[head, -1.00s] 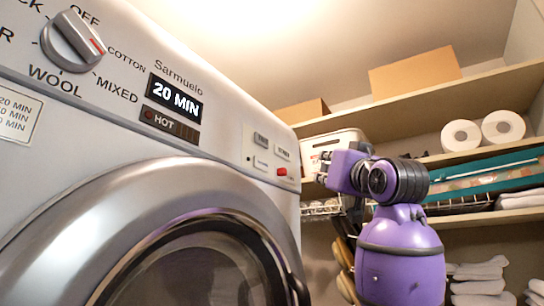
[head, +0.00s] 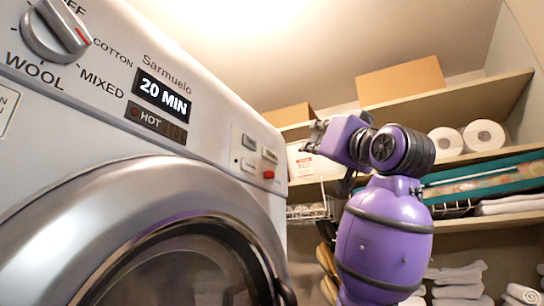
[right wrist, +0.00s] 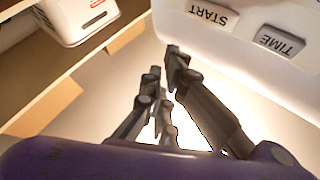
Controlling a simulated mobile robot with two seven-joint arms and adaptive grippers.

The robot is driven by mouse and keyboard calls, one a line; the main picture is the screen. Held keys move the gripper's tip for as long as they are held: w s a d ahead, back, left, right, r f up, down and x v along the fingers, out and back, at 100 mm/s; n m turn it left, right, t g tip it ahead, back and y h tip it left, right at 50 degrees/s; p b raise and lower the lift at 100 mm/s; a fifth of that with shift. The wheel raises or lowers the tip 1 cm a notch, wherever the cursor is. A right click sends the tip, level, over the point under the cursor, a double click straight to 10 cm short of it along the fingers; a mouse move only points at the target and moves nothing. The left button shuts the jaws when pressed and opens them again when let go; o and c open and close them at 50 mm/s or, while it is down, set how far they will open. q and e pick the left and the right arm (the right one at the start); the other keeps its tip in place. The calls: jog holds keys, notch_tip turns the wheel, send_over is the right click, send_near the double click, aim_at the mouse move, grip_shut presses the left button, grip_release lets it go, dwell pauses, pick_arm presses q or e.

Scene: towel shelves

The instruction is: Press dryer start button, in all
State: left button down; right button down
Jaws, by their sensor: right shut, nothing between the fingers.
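The dryer (head: 160,140) fills the left of the head view, its front tilted in the picture. Its display (head: 162,95) reads 20 MIN, with HOT lit below. A small cluster of grey buttons (head: 250,142) and a red button (head: 268,174) sit at the panel's right end; their labels are too small to read there. In the right wrist view the START button (right wrist: 210,15) and the TIME button (right wrist: 283,40) show upside down at the top. My right gripper (head: 314,137) is shut and empty, just right of the buttons and apart from them in the head view. My left gripper is not in view.
Shelves (head: 460,104) behind my right arm hold cardboard boxes (head: 403,80), paper rolls (head: 484,135), a white container (head: 305,162) and folded towels (head: 510,203). A wire basket (head: 306,212) hangs below. The dial (head: 55,32) is at the upper left. Open air lies above the gripper.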

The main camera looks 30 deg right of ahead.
aim_at(270, 156)
jog(key=w+a, duration=0.3)
jog(key=w, duration=0.2)
jog(key=shift+w, duration=0.25)
jog(key=shift+w, duration=0.1)
dwell(1.2)
jog(key=shift+w+a, duration=0.2)
jog(key=shift+w, duration=0.1)
